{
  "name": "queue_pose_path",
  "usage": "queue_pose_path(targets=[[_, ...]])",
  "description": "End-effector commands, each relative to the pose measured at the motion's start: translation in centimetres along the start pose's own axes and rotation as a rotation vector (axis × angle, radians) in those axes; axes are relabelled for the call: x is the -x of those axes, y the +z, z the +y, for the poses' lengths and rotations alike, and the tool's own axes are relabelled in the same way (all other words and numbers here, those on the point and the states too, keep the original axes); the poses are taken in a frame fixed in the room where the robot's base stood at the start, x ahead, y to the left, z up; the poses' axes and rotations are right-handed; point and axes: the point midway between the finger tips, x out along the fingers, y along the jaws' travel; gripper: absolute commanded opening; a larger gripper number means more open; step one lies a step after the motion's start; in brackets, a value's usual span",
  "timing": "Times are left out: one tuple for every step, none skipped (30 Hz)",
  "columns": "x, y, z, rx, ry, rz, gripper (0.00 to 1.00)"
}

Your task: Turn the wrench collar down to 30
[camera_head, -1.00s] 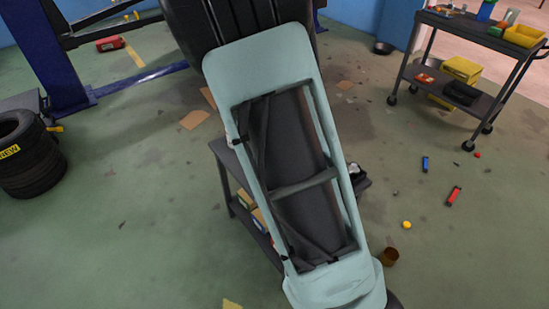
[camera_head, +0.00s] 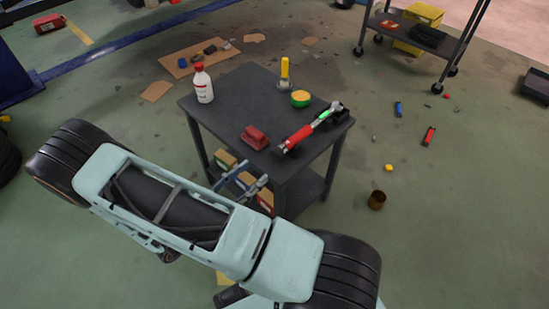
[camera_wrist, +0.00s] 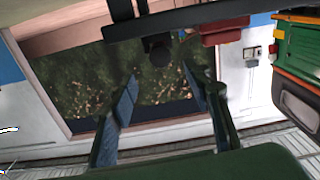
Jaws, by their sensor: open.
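The wrench (camera_head: 298,137) lies on the dark workbench (camera_head: 232,107) near its right edge in the head view. The wrench is not recognisable in the wrist view.
Boxes (camera_head: 246,181) sit on the lower shelf. A cart (camera_head: 425,38) is at upper right.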

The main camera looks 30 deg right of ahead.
Motion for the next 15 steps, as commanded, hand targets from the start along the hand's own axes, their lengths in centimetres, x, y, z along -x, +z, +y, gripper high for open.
queue_pose_path(targets=[[-0.7,0.0,0.0,-0.001,0.003,0.0,0.45],[-1.2,0.0,0.1,-0.001,0.004,0.0,0.45],[-1.9,0.0,0.0,-0.001,0.004,0.001,0.45],[-2.5,0.1,0.1,0.0,0.005,0.0,0.45],[-3.1,0.1,0.1,0.0,0.005,0.0,0.45],[-3.9,0.1,0.1,-0.001,0.004,0.001,0.45],[-4.5,0.1,0.1,-0.001,0.005,0.0,0.45],[-5.0,0.1,0.1,-0.001,0.004,-0.001,0.45],[-5.8,0.1,0.1,-0.002,0.004,0.0,0.45],[-6.4,0.1,0.1,-0.002,0.004,0.0,0.45],[-6.9,0.1,0.0,-0.003,0.003,-0.001,0.45],[-7.5,0.1,0.1,-0.003,0.004,-0.002,0.45],[-8.0,0.1,0.0,-0.003,0.004,-0.001,0.45],[-8.4,0.1,0.0,-0.004,0.003,-0.001,0.45],[-8.8,0.1,0.0,-0.004,0.002,-0.002,0.45]])
